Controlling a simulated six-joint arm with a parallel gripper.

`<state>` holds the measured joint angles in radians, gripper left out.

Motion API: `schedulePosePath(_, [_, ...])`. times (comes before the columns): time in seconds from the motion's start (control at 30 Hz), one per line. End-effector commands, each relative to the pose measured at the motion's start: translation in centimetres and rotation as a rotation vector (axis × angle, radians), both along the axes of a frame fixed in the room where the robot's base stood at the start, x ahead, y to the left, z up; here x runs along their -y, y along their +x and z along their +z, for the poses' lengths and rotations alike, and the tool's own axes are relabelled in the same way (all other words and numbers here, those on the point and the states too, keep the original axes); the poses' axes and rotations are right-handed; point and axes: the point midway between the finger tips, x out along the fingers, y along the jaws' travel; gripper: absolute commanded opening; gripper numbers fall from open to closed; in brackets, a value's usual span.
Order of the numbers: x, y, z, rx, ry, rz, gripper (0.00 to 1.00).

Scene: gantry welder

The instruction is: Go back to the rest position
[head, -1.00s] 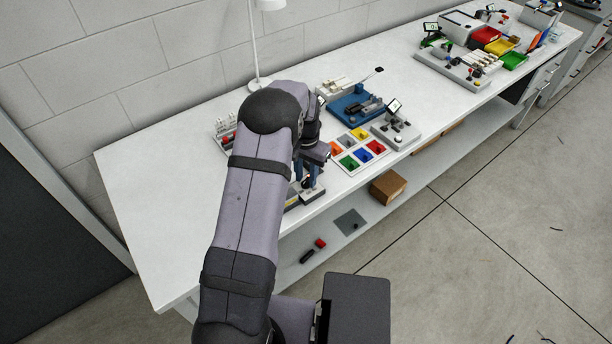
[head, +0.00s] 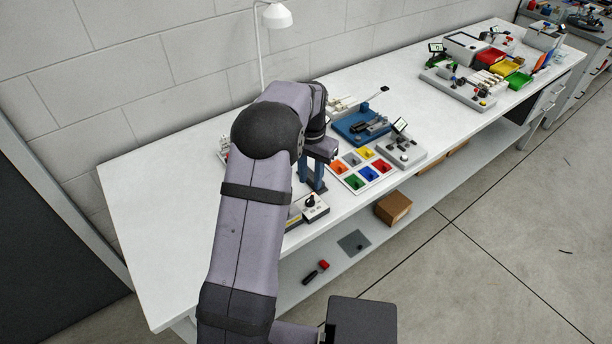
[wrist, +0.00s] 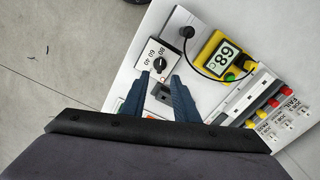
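My gripper (head: 313,186) hangs above the front part of the white workbench (head: 150,210), in front of the sorting tray. Its two blue fingers stand apart with nothing visibly gripped. In the wrist view, my gripper (wrist: 159,77) is open, its fingertips just below a dial box (wrist: 158,62) with a black knob and a 40-60-80 scale. A small dark block (wrist: 160,93) shows between the fingers and looks to be on the station below. In the head view, the dial box (head: 312,207) sits below and near the fingers.
A yellow meter (wrist: 218,55) reading 68 and a rack (wrist: 268,105) with red and yellow pieces stand beside the dial box. A coloured compartment tray (head: 346,160), blue fixture (head: 357,127) and grey device (head: 402,152) lie to the right. A lamp (head: 276,17) stands behind.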

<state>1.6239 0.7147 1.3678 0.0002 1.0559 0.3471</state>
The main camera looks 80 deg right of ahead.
Motion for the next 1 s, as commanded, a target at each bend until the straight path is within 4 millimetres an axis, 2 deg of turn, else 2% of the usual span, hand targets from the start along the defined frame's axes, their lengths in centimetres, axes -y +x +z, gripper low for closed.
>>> schedulePosePath(0.17, [0.0,0.2,0.0,0.000,0.000,0.003,0.27])
schedulePosePath(0.27, [-0.2,1.2,0.1,0.000,0.000,0.028,0.27])
schedulePosePath(0.37, [-0.9,3.7,0.4,0.000,0.000,0.089,0.27])
schedulePosePath(0.47, [-2.3,7.7,0.9,0.000,0.000,0.189,0.27])
schedulePosePath(0.53, [-3.9,11.2,1.3,0.000,0.000,0.283,0.27])
schedulePosePath(0.67, [-8.7,18.4,2.0,-0.001,0.000,0.499,0.27])
schedulePosePath(0.7, [-10.6,20.4,2.2,-0.001,0.000,0.569,0.27])
schedulePosePath(0.8, [-15.6,24.6,2.6,-0.001,-0.001,0.745,0.27])
schedulePosePath(0.9, [-21.0,27.8,2.8,-0.001,-0.001,0.922,0.27])
schedulePosePath(1.0, [-26.7,29.8,2.9,-0.002,-0.001,1.098,0.27])
